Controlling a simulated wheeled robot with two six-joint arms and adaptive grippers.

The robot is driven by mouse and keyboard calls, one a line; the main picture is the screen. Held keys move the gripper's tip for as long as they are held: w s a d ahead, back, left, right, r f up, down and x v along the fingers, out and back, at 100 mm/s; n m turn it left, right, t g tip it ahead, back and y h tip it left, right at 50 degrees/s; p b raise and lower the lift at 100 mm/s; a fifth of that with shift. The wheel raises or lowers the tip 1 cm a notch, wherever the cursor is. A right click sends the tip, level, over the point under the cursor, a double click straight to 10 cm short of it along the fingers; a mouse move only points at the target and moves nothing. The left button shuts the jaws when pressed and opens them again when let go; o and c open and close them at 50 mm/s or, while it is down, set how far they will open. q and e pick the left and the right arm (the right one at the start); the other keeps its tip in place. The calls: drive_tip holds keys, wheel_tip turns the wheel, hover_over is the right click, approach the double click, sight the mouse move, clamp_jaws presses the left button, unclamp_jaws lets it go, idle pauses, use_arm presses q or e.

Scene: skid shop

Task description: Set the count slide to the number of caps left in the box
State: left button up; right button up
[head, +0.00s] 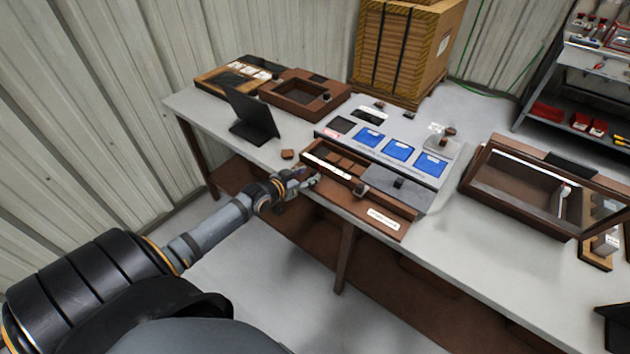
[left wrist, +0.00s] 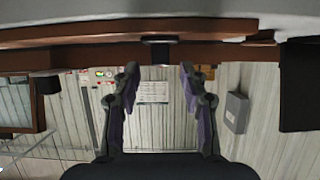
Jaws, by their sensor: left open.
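A long brown wooden box (head: 407,212) lies along the front edge of the table. Its left part is open and shows brown compartments; I cannot count any caps in it. A grey lid (head: 385,180) with a dark knob covers the right part. A white strip (head: 328,166) runs along the front, with a dark slide knob (head: 360,189) at its right end. My left gripper (head: 312,181) is at the box's front left, left of that knob. In the left wrist view my open, empty fingers (left wrist: 159,72) point toward a dark block (left wrist: 159,41) on a brown rail.
Behind the box lies a pale board with blue cards (head: 398,149). A black stand (head: 253,116) and a brown tray (head: 325,108) are at the left. A small brown piece (head: 287,154) lies by the gripper.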

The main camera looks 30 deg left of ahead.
sight(313, 172)
use_arm(q)
drive_tip(key=shift+b+x, duration=0.45)
drive_tip(key=shift+x, duration=1.65)
use_arm(e)
drive_tip(key=shift+w+f, duration=0.25)
drive_tip(key=shift+f, duration=0.6)
use_arm(q)
clamp_jaws()
